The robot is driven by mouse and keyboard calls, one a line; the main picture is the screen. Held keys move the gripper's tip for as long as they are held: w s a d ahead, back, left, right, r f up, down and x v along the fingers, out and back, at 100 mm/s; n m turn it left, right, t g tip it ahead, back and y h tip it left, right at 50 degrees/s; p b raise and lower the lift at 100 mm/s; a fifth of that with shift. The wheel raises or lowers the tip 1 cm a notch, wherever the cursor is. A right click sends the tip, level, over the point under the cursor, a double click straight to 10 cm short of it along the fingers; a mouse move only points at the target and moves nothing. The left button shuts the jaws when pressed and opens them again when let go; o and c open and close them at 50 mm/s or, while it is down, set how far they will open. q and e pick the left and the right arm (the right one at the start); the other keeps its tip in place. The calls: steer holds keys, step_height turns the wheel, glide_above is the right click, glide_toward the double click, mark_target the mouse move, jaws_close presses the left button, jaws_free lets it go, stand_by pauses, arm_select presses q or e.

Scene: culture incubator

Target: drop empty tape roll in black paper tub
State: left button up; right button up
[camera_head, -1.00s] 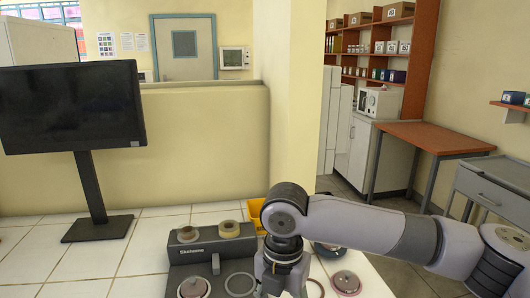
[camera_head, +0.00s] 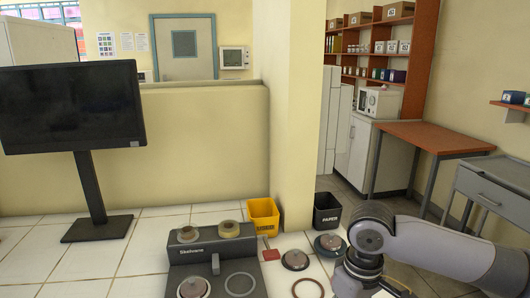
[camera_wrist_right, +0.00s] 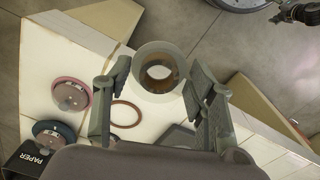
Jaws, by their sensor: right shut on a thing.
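My right gripper (camera_wrist_right: 157,82) is shut on a pale tape roll with a brown inner core (camera_wrist_right: 171,56), seen between its fingers in the right wrist view. In the head view my right gripper (camera_head: 362,284) is at the bottom right edge, and the roll it holds cannot be made out there. The black paper tub (camera_head: 327,214), labelled PAPER, stands beyond and to the left of the gripper, at the back of the tiled counter. Part of the tub shows in the wrist view's lower left corner (camera_wrist_right: 22,166).
A yellow tub (camera_head: 263,215) stands left of the black tub. A grey device (camera_head: 205,254) carries two rolls. Lidded round pieces (camera_head: 295,260) and (camera_head: 328,244) and a flat ring (camera_head: 308,288) lie on the counter. A monitor (camera_head: 75,105) stands at left.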

steer(key=d+m, duration=0.1)
steer(key=m, duration=0.1)
steer(key=d+m, duration=0.1)
steer(key=m, duration=0.1)
steer(key=d+m, duration=0.1)
steer(key=shift+s+f+m, duration=0.3)
steer(key=shift+s+m, duration=0.1)
steer(key=s+f, duration=0.3)
steer(key=s, duration=0.5)
